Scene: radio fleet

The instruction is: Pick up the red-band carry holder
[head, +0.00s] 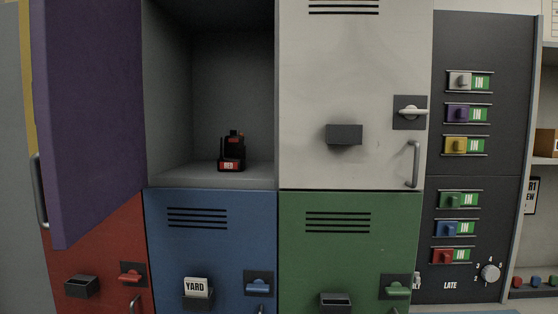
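A small black holder with a red band or label (231,166) stands upright on the floor of an open locker compartment (230,70). A dark radio-like body with a stubby top and reddish parts (236,141) shows above the band; I cannot tell where the holder ends and the radio begins. Nothing else shows inside the compartment. Neither of my grippers is in the head view, so I cannot see where they are relative to the holder.
A purple door (95,110) hangs open at the left. Closed white (350,80), blue (180,265), green (330,265) and red (110,240) doors surround the compartment. A dark panel (485,55) with several "IN" sliders and a dial (490,273) stands at right. A "YARD" card (196,287) sits in the blue door's pocket.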

